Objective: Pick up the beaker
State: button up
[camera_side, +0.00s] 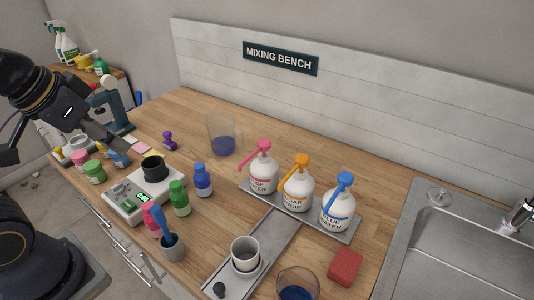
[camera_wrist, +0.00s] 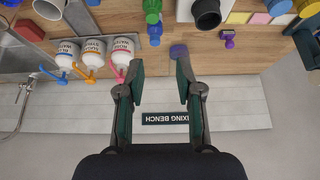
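A clear glass beaker (camera_side: 222,135) with dark blue liquid in its bottom stands upright on the wooden counter, towards the back wall. A second clear vessel (camera_side: 297,286) with dark blue liquid stands at the front, cut by the picture's lower edge. My gripper (camera_side: 108,138) is at the left in the side view, above the counter and well apart from the back beaker. In the wrist view my gripper (camera_wrist: 159,66) is open and empty. A blue-purple patch, likely the back beaker's liquid (camera_wrist: 179,51), shows beyond the right fingertip.
Three pump bottles (camera_side: 298,190) stand on a grey tray right of the back beaker. A white scale (camera_side: 130,207) with a black cup, small coloured bottles (camera_side: 202,180) and a purple stamp-like object (camera_side: 169,140) are nearby. A sink (camera_side: 460,250) is at the right.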

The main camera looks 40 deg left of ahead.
jog(key=o, duration=1.2)
jog(key=shift+c, duration=0.2)
